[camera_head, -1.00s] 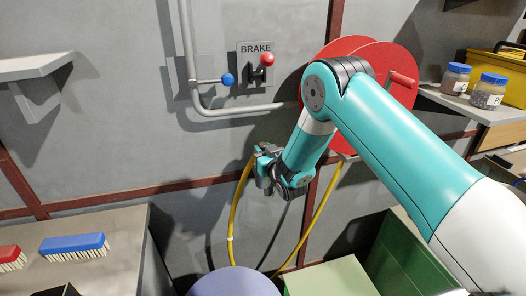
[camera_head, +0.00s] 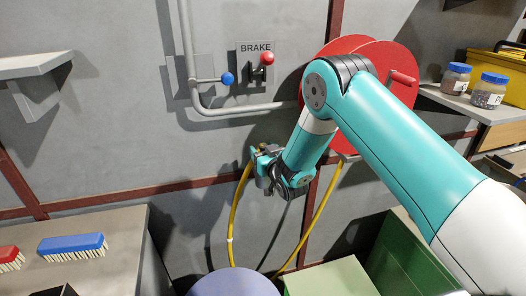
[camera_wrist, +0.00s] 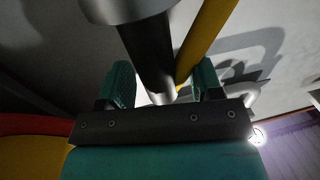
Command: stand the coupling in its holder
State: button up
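In the wrist view a dark grey cylinder with a lighter grey collar (camera_wrist: 118,9), probably the coupling (camera_wrist: 150,52), runs down between the two finger pads of my gripper (camera_wrist: 163,80). The pads stand apart and light shows on both sides of the cylinder, so I see no clamping contact. A yellow hose (camera_wrist: 206,38) passes beside the cylinder. In the head view my gripper (camera_head: 264,165) is near the wall at the hose's upper left end (camera_head: 240,192), largely hiding the coupling. I cannot make out the holder with certainty.
A red reel (camera_head: 388,62) is on the wall behind my arm. A pipe (camera_head: 190,50) and a brake lever (camera_head: 266,60) are above left. A bench (camera_head: 120,265) with brushes (camera_head: 72,247) stands left. A round purple-grey top (camera_head: 232,284) and green bin (camera_head: 405,255) are below.

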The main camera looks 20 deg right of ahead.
jog(key=shift+s+f+b, duration=0.1)
jog(key=shift+s+b, duration=0.05)
jog(key=shift+b, duration=0.2)
jog(key=shift+s+f+b, duration=0.2)
jog(key=shift+s+b, duration=0.3)
jog(key=shift+b, duration=0.65)
jog(key=s+d+b, duration=0.2)
jog(key=s+b, duration=1.4)
jog(key=b, duration=0.1)
jog(key=shift+d+r+b, duration=0.25)
jog(key=shift+d+b, duration=0.1)
jog(key=shift+b, duration=0.05)
